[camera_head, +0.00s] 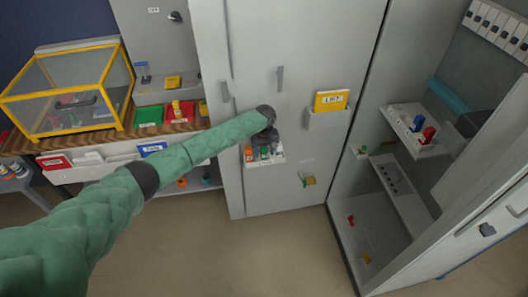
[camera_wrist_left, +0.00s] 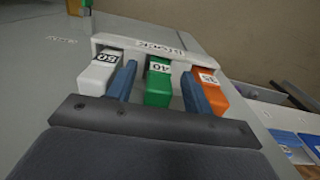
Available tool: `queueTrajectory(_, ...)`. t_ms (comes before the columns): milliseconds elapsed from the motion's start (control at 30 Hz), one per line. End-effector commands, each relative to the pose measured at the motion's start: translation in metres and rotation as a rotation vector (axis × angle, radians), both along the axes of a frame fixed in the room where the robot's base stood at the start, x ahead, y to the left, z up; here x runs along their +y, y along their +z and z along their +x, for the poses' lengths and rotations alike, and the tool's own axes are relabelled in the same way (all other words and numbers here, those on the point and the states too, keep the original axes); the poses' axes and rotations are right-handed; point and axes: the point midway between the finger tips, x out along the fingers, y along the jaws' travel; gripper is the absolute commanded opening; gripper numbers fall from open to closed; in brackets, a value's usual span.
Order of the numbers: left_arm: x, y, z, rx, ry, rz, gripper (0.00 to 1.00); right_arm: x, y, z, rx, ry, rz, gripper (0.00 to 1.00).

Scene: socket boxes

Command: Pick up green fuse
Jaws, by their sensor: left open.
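In the head view my left gripper (camera_head: 266,142) is at the holder (camera_head: 278,159) on the grey cabinet door, partly covering the fuses. The orange fuse (camera_head: 248,153) shows at its left. My right gripper is not in view.
A yellow-framed clear case (camera_head: 70,90) stands on the bench at left. A door pocket with a yellow book (camera_head: 331,100) is right of my gripper. An open cabinet at right has shelves with blue and red parts (camera_head: 428,134).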

Motion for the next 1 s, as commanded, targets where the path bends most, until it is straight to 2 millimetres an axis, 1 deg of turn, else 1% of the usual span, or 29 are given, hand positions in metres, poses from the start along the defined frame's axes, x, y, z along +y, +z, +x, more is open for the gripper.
queueTrajectory(100,-0.0004,-0.0052,0.0002,-0.001,0.0,-0.001,0.51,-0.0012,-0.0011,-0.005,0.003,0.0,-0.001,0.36)
queueTrajectory(333,-0.0002,-0.0069,0.0001,0.0,0.0,-0.001,0.51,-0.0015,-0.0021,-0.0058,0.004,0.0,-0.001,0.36)
queueTrajectory(367,-0.0002,-0.0069,0.0001,0.0,0.0,-0.001,0.47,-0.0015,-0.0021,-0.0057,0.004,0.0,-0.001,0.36)
queueTrajectory(500,-0.0001,-0.0068,0.0001,0.0,0.0,-0.001,0.2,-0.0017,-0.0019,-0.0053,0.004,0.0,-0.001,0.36)
queueTrajectory(567,-0.0001,-0.0067,0.0001,0.0,0.0,-0.001,0.08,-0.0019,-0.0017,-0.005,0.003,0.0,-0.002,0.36)
queueTrajectory(600,-0.0001,-0.0067,0.0001,0.0,0.0,-0.001,0.05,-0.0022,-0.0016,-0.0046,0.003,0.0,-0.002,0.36)
queueTrajectory(867,-0.0001,-0.006,0.0002,-0.001,0.0,-0.002,0.05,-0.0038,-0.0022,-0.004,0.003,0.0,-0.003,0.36)
queueTrajectory(1000,-0.0002,0.0003,0.0005,-0.002,0.0,-0.003,0.05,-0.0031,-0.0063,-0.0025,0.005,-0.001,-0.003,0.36)
